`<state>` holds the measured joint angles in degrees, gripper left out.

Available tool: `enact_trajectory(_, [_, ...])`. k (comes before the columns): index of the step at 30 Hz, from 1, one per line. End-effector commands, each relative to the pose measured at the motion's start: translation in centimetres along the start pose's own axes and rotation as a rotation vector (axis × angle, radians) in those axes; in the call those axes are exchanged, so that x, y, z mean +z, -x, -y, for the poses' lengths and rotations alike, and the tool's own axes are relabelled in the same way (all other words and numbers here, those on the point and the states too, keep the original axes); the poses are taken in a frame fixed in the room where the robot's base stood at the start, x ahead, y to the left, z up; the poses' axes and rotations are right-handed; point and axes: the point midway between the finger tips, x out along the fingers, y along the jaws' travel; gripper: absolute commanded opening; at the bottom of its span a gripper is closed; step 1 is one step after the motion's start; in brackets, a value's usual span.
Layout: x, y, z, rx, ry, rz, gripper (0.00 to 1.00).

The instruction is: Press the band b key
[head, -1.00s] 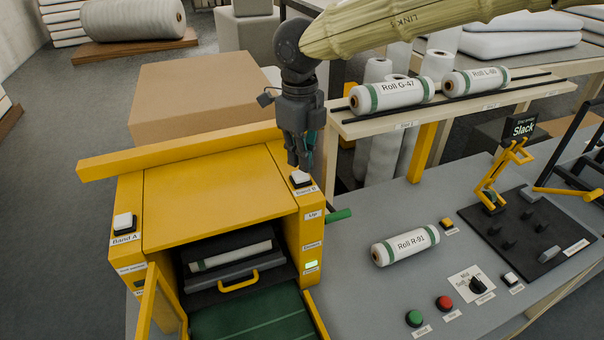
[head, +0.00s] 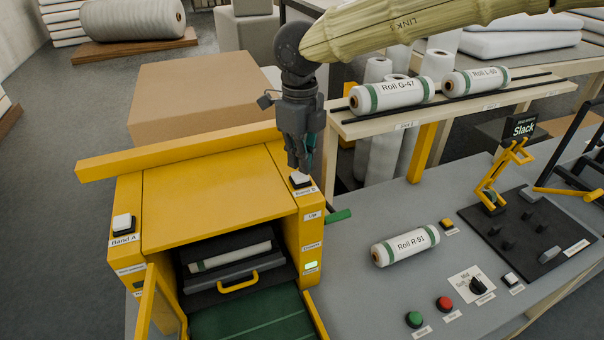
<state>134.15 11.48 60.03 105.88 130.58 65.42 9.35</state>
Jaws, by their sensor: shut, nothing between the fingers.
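The Band B key (head: 300,180) is a white square button on a dark base, on the right top edge of the yellow machine (head: 215,205). Its label sits just in front of it. My gripper (head: 303,169) points down over this key, fingers closed, with the tips at or just above its back part. I cannot tell whether they touch it. The matching Band A key (head: 123,222) is on the machine's left top edge. A white roll (head: 230,257) lies on a dark tray inside the machine's open front.
A cardboard box (head: 205,95) stands behind the machine's yellow crossbar (head: 180,150). A green handle (head: 339,215) sticks out at the machine's right. Roll R-91 (head: 405,246) lies on the grey bench. Rolls G-47 (head: 392,93) and L-80 (head: 476,81) rest on the rack behind.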

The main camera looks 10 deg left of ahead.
Motion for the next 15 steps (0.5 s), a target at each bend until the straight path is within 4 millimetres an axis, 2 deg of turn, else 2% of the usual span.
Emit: enact_trajectory(15, [0.0, -1.6, 0.0, 0.0, 0.001, 0.001, 0.0])
